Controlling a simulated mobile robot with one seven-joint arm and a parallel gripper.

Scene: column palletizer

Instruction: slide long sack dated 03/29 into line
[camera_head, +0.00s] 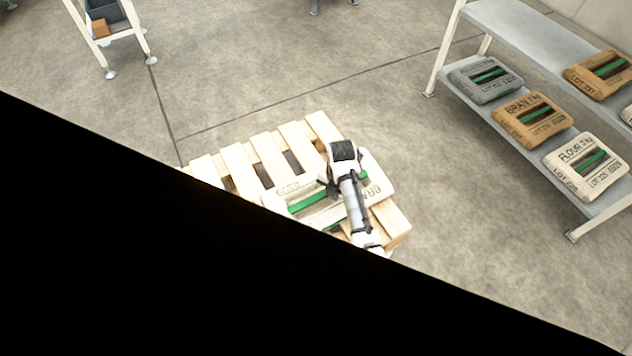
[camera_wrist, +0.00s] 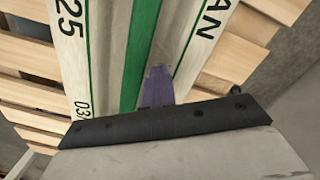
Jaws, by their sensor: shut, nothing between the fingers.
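A long cream sack (camera_wrist: 107,60) with green stripes lies on a wooden pallet (camera_wrist: 30,92). Its print reads "25", "03/" and "AN" in the wrist view; the rest of the date is cut off or covered.
A grey shelf rack (camera_head: 530,30) at the right holds several sacks, including a grey one (camera_head: 485,78), a brown one (camera_head: 532,118) and a white flour sack (camera_head: 585,165). Open floor lies between pallet and rack. A black area hides the lower left.

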